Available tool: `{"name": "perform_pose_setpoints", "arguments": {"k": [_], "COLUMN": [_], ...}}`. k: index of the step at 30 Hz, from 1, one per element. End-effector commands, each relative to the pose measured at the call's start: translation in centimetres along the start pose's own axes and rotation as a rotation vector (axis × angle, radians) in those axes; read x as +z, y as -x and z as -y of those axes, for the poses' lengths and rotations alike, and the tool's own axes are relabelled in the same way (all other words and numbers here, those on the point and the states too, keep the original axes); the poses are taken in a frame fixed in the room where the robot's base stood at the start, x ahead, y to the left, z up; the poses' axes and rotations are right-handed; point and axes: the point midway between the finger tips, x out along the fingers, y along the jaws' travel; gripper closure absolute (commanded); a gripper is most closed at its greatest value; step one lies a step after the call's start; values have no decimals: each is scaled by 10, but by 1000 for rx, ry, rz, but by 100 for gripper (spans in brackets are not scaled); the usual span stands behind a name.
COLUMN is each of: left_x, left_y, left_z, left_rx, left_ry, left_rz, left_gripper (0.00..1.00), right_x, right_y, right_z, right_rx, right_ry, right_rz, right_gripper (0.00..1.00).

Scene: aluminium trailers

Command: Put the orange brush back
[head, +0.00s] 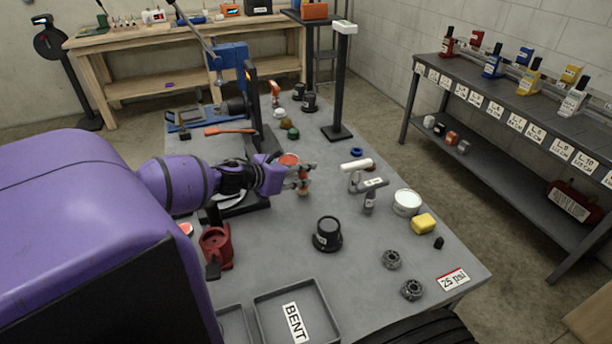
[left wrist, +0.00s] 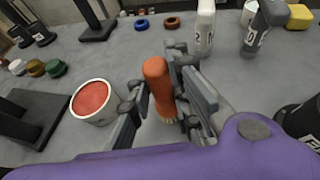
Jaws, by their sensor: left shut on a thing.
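My left gripper (head: 296,182) is over the middle of the grey table, shut on the orange brush (head: 304,175). In the left wrist view the brush (left wrist: 158,80) stands roughly upright between the fingers (left wrist: 160,108). Its orange handle points up and its pale bristles are at the bottom; I cannot tell whether they touch the table. A round tin with a red top (left wrist: 93,100) stands just left of the gripper in the wrist view. The tin also shows behind the gripper in the head view (head: 288,160). My right gripper is not in view.
White and grey bottles (left wrist: 205,25) stand close by. A black pot (head: 327,234), white tub (head: 407,203) and yellow sponge (head: 423,224) are on the table's right part. A tray marked BENT (head: 262,313) lies in front. A black post (head: 340,90) rises at the back right.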

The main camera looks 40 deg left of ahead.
Motion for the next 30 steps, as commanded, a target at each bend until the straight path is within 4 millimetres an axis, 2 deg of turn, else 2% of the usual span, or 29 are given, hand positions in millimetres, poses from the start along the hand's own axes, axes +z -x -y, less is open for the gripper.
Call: {"name": "perform_pose_setpoints", "arguments": {"k": [1, 2, 9, 14, 15, 18, 30], "left_x": [-15, -16, -10, -14, -14, -13, -7], "left_y": [-4, -5, -4, -6, -6, -5, -2], "left_z": [0, 0, -1, -1, -1, -1, -1], "left_rx": [1, 1, 2, 2, 3, 3, 3], "left_ry": [4, 4, 0, 0, 0, 0, -1], "left_rz": [-8, -6, 2, 1, 1, 1, 3], "left_gripper": [100, 100, 100, 100, 77, 64, 63], "right_x": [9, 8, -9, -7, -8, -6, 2], "right_y": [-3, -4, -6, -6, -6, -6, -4], "right_z": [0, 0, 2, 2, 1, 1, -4], "right_rx": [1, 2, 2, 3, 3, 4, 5], "right_ry": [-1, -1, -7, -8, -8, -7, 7], "right_rz": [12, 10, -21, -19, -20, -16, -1], "right_gripper": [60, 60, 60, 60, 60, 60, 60]}}
